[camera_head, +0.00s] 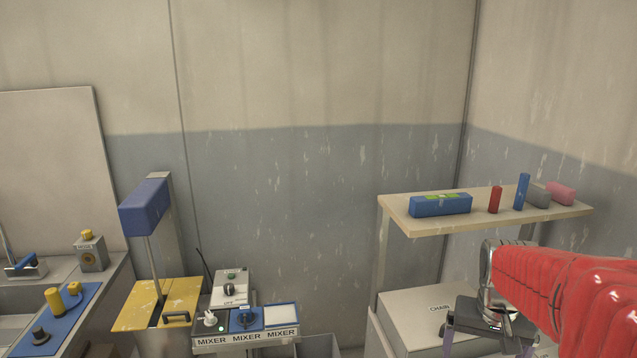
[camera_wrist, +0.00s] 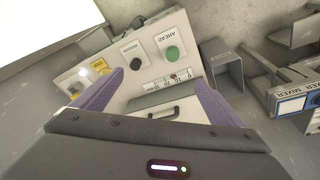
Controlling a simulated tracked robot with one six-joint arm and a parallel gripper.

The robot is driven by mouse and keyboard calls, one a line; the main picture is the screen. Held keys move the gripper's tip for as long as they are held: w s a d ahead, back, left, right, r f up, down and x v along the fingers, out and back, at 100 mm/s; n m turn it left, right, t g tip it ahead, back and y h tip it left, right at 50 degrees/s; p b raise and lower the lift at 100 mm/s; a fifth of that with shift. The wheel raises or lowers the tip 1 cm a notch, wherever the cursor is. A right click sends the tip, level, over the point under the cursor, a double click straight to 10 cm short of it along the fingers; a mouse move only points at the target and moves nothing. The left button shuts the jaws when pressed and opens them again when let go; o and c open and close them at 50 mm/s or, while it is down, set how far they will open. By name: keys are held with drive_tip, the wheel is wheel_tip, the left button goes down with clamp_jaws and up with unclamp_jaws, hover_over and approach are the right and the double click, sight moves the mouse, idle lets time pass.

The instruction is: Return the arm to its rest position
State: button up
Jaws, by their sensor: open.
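My arm, in its red sleeve, reaches in from the right edge of the head view, below the shelf. My gripper (camera_head: 486,345) hangs at the lower right, in front of a pale cabinet (camera_head: 413,310) marked CHAIN. In the wrist view the two purple fingers of my gripper (camera_wrist: 157,78) are spread apart with nothing held between them. Beyond them is a pale control panel (camera_wrist: 118,78) with a green button (camera_wrist: 175,53), a black knob (camera_wrist: 136,62) and a small handle. I cannot tell whether the fingers touch the panel.
A wooden shelf (camera_head: 480,224) above my gripper bears a blue box (camera_head: 440,206), a red cylinder (camera_head: 495,199), a blue cylinder (camera_head: 521,191) and other pieces. A MIXER console (camera_head: 246,338) stands lower centre, beside a yellow-topped stand (camera_head: 145,300). A grey bin (camera_wrist: 226,72) is right of the panel.

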drive_tip(key=s+a+r+n+t, duration=0.2)
drive_tip(key=s+a, duration=0.4)
drive_tip(key=a, duration=0.4)
drive_tip(key=s+a+r+n+t+y, duration=0.1)
drive_tip(key=s+a+r+n, duration=0.2)
drive_tip(key=a, duration=0.7)
drive_tip(key=s, duration=0.2)
drive_tip(key=shift+s+r+n+t+y, duration=0.25)
drive_tip(key=shift+s+n+t+y, duration=0.05)
drive_tip(key=shift+s+t, duration=0.1)
